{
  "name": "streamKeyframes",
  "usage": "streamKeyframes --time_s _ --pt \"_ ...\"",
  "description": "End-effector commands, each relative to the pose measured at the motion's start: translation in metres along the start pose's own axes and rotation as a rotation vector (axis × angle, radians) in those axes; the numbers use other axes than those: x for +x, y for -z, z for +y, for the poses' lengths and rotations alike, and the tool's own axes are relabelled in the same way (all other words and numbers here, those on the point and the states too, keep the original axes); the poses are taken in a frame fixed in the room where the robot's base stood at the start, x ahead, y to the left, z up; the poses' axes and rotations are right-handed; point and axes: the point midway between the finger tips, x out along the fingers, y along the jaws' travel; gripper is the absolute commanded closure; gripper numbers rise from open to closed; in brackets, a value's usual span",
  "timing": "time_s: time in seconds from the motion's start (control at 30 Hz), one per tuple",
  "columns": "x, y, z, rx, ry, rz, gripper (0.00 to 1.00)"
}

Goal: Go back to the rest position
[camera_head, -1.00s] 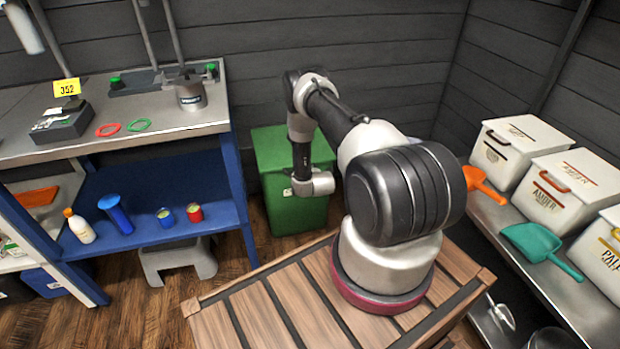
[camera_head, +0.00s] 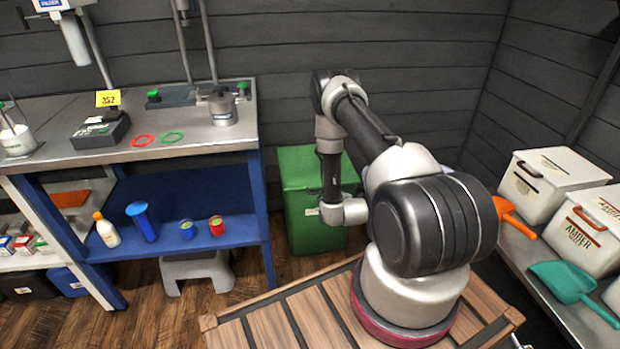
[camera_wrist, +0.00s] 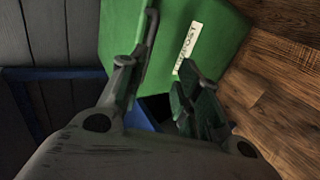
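My gripper (camera_wrist: 160,75) shows in the wrist view with its two fingers apart. I see nothing held between them. Behind the fingers is the green bin (camera_wrist: 225,30) with a white label, and wooden floor to its right. In the head view my arm is bent, with its wrist end hanging low in front of the green bin (camera_head: 298,195). The gripper fingers cannot be made out there. I cannot tell whether the gripper touches the bin.
A blue-legged bench (camera_head: 190,148) stands left, with a yellow 352 display (camera_head: 108,98) and a metal pot (camera_head: 222,107). Bottles and cups sit on its blue shelf (camera_head: 200,200). A grey step stool (camera_head: 197,270) is below. White bins (camera_head: 550,182) and scoops line the right shelf.

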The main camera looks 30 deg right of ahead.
Motion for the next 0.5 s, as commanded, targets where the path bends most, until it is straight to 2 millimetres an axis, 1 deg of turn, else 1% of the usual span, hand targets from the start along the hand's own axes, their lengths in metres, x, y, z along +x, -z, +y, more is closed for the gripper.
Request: streamKeyframes --time_s 0.13,0.2,0.27,0.37,0.4,0.47,0.5 --pt "0.0 0.0 0.0 0.002 0.0 0.0 0.67" --pt "0.0 0.0 0.0 0.03 0.001 0.0 0.67" --pt "0.0 0.0 -0.009 0.087 0.036 -0.002 0.67" --pt "-0.005 0.0 -0.045 0.233 0.187 -0.023 0.67" --pt "-0.012 -0.001 -0.065 0.294 0.267 -0.041 0.67" --pt "-0.027 -0.001 -0.095 0.378 0.386 -0.077 0.67" --pt "-0.039 -0.002 -0.113 0.429 0.463 -0.106 0.67"
